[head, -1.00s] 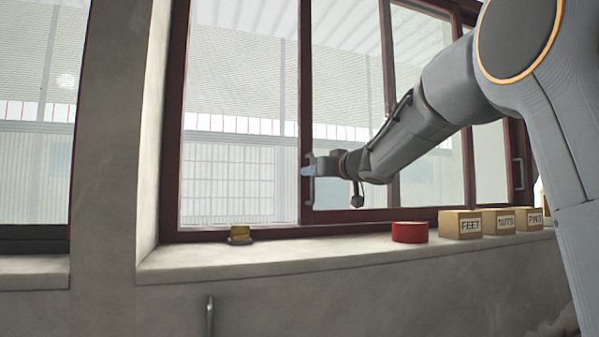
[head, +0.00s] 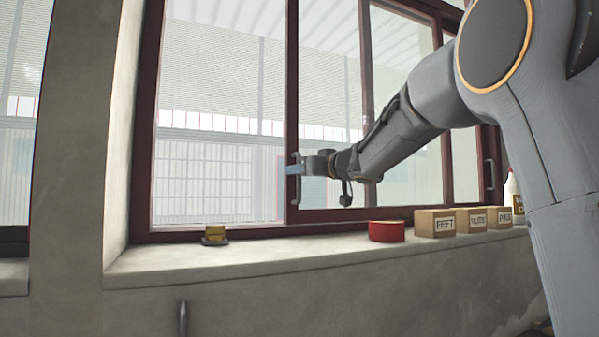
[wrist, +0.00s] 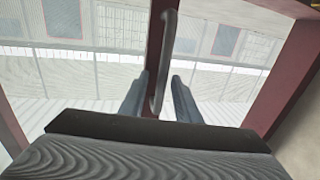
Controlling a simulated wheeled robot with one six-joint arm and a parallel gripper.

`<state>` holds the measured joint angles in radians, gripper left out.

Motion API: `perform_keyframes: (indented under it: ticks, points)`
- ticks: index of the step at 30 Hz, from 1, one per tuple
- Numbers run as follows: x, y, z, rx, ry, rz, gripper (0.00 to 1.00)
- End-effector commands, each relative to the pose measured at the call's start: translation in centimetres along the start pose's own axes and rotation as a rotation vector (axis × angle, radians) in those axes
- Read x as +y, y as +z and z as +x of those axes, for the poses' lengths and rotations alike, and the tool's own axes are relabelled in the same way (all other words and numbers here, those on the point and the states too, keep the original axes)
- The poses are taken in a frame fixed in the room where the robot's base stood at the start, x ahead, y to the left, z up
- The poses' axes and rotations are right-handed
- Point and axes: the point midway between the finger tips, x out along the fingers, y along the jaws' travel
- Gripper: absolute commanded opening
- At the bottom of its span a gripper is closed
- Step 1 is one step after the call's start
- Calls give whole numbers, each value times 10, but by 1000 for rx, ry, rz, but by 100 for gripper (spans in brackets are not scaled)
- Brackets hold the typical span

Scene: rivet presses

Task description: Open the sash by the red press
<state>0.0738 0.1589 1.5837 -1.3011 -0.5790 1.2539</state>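The sash has a dark red stile (head: 291,110) in the head view, with a grey upright bar handle (head: 295,182) on it. Left of the stile is a wide span with no sash rail showing, which appears open. My gripper (head: 300,169) is at the handle, coming from the right. In the wrist view the handle (wrist: 166,50) runs between the two fingers of my gripper (wrist: 159,80). The fingers stand apart, with a gap between the bar and the right finger. Contact with the left finger is unclear. No red press is in view.
On the sill (head: 280,262) stand a small yellow thing on a dark base (head: 215,235), a red round tin (head: 387,232) and labelled boxes (head: 435,224), below my arm. A white bottle (head: 511,186) is at the far right. Another handle (head: 490,174) is on the right frame.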

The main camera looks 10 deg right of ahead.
Motion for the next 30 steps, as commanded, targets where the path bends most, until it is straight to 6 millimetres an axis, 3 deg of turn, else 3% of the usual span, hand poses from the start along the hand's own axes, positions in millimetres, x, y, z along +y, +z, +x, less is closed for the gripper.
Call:
perform_keyframes:
  ticks: [5, 19, 30]
  points:
    - [0, 0, -6, 0, 1, 0, 30]
    - [1, 0, -70, 1, 2, 0, 30]
    - [0, 0, -78, 0, 0, 0, 30]
